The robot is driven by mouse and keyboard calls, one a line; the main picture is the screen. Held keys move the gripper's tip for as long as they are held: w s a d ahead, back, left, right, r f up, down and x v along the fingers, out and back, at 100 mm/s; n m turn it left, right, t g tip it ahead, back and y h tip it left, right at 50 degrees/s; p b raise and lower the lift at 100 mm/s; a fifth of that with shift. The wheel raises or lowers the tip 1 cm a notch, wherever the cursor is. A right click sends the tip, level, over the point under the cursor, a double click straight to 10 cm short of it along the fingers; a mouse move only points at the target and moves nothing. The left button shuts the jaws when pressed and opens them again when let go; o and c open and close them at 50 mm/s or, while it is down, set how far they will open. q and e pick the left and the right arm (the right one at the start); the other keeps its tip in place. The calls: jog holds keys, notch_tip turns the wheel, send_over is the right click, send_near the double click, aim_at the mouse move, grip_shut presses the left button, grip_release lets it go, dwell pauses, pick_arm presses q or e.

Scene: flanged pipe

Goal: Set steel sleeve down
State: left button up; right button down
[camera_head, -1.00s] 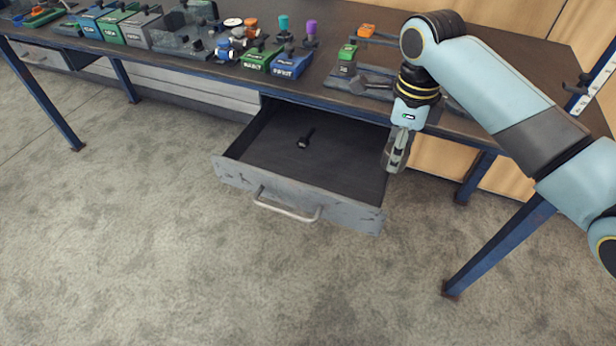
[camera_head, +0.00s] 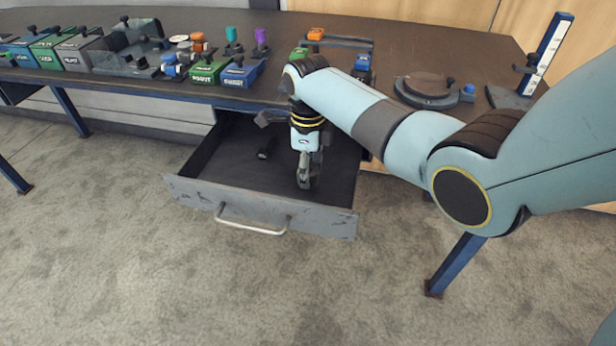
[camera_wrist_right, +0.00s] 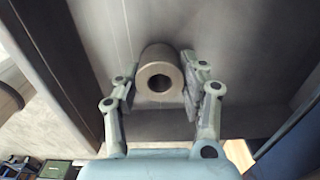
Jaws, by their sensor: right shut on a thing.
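The steel sleeve (camera_wrist_right: 161,76) is a short, thick grey cylinder with a round bore, seen nearly end-on in the right wrist view. My right gripper (camera_wrist_right: 160,82) is shut on it, with one finger on each side. In the head view my right gripper (camera_head: 306,182) points down over the right part of the open drawer (camera_head: 262,206). The sleeve cannot be made out clearly there among the fingers. I cannot tell whether it touches the drawer floor. My left gripper is not in view.
A small dark piece (camera_head: 266,149) lies in the drawer, left of my right gripper. The drawer's left and front floor is mostly bare.

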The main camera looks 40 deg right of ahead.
jog(key=shift+f, duration=0.75)
jog(key=shift+f, duration=0.2)
jog(key=c, duration=0.7)
grip_release()
notch_tip(320, 180, up, 12)
jog(key=p, duration=0.2)
jog(key=shift+r+p, duration=0.15)
jog(key=shift+p, duration=0.15)
